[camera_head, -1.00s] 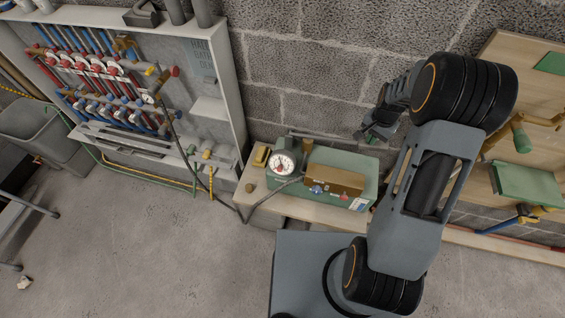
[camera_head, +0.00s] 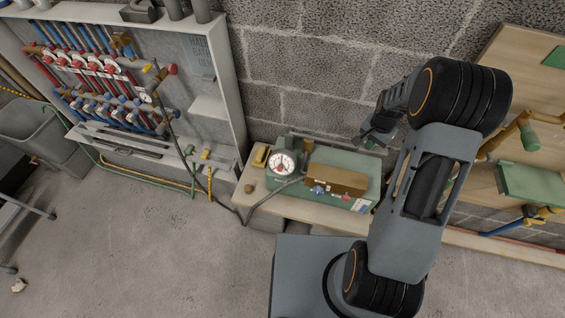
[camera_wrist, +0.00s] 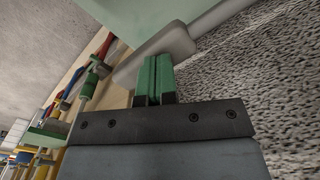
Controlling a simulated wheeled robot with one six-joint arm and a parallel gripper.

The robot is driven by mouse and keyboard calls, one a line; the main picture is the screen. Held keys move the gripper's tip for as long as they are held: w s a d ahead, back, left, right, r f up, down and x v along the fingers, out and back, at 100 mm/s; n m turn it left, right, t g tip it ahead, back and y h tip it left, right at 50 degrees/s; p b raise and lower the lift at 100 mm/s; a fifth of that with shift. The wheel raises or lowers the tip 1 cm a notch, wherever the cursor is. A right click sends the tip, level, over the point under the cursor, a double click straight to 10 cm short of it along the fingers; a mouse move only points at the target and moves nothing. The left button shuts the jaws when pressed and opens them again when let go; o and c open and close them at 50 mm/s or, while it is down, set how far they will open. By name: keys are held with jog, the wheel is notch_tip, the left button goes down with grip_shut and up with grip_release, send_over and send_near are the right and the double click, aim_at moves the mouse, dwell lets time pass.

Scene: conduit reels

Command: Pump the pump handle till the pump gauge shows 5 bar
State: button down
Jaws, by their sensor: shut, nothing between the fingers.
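The green pump (camera_head: 362,163) sits on a wooden bench top, with a brown block-like part on its front. The round white pump gauge (camera_head: 282,163) is at its left end; its needle is too small to read. The pump handle (camera_head: 325,141) looks like a thin grey bar along the back of the pump. My gripper (camera_head: 366,141) is just behind the pump's right end. In the wrist view its green fingertips (camera_wrist: 154,77) are shut together and empty, close to the rounded end of a grey bar (camera_wrist: 155,52), apparently the handle. I cannot tell whether they touch it.
A grey block wall (camera_head: 300,70) stands close behind the pump. A dark hose (camera_head: 243,212) runs from the pump to the pipe manifold panel (camera_head: 105,85) at left. A wooden board with tools (camera_head: 530,130) is at right. The floor in front is clear.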

notch_tip(320, 180, up, 11)
jog(key=p, duration=0.8)
jog(key=shift+f+b, duration=1.4)
jog(key=shift+f, duration=0.4)
dwell(2.8)
jog(key=shift+d+r+p, duration=0.1)
jog(key=shift+r+p, duration=1.25)
jog(key=shift+r, duration=0.55)
jog(key=shift+r+p, duration=1.8)
jog(key=shift+r, duration=0.7)
